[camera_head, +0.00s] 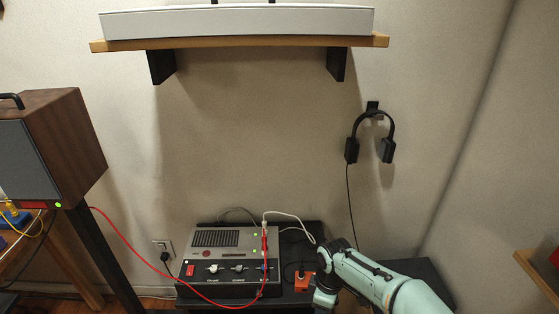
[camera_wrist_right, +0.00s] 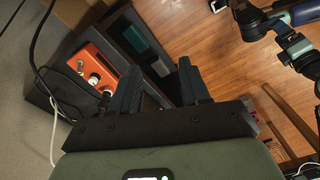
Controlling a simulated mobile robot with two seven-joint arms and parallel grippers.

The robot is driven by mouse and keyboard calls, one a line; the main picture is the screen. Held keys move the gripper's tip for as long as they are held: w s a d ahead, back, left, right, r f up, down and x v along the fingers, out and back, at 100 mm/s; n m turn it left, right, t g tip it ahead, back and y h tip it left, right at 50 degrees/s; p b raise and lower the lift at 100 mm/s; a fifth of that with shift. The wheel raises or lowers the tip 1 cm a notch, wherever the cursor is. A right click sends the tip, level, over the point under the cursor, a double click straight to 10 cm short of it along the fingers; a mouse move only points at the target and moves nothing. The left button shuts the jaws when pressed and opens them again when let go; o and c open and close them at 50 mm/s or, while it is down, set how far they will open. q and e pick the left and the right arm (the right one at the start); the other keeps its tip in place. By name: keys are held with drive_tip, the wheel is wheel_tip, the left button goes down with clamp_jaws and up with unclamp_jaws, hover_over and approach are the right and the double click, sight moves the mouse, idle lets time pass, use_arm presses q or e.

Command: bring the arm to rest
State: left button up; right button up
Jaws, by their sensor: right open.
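My right arm (camera_head: 385,285) comes in from the lower right in the head view and reaches over the low dark stand. In the right wrist view my right gripper (camera_wrist_right: 160,72) shows two dark fingers spread apart, with nothing between them. An orange box (camera_wrist_right: 92,65) with knobs or sockets lies just left of the fingers, apart from them. The same orange box shows in the head view (camera_head: 304,281), just left of my arm. The fingertips cannot be made out in the head view. My left gripper is not in view.
A grey control unit (camera_head: 225,255) with a red cable (camera_head: 140,253) stands left of my arm. Headphones (camera_head: 387,150) hang on the wall, their cord dropping behind the arm. A wall shelf (camera_head: 240,43) holds a white device. A wooden speaker (camera_head: 65,145) stands at left. Wood floor (camera_wrist_right: 170,20) shows beyond the fingers.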

drive_tip(key=s+f+m+g+y, duration=0.15)
drive_tip(key=s+f+m, duration=0.45)
drive_tip(key=f, duration=0.6)
drive_tip(key=s+f+m+t+y, duration=0.1)
drive_tip(key=s+f+m+y, duration=0.15)
drive_tip(key=s+f, duration=0.8)
drive_tip(key=s+d+f+m, duration=0.1)
drive_tip(key=s+f+m, duration=0.5)
drive_tip(key=s+m, duration=0.5)
use_arm(q)
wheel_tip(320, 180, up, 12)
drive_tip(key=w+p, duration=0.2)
drive_tip(key=p, duration=1)
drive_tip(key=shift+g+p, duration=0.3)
use_arm(e)
wheel_tip(320, 180, up, 12)
drive_tip(key=n, duration=0.2)
drive_tip(key=shift+s+f+h, duration=0.15)
drive_tip(key=shift+s+h, duration=0.2)
drive_tip(key=shift+h, duration=0.05)
drive_tip(key=shift+s+g, duration=0.1)
drive_tip(key=shift+g, duration=0.15)
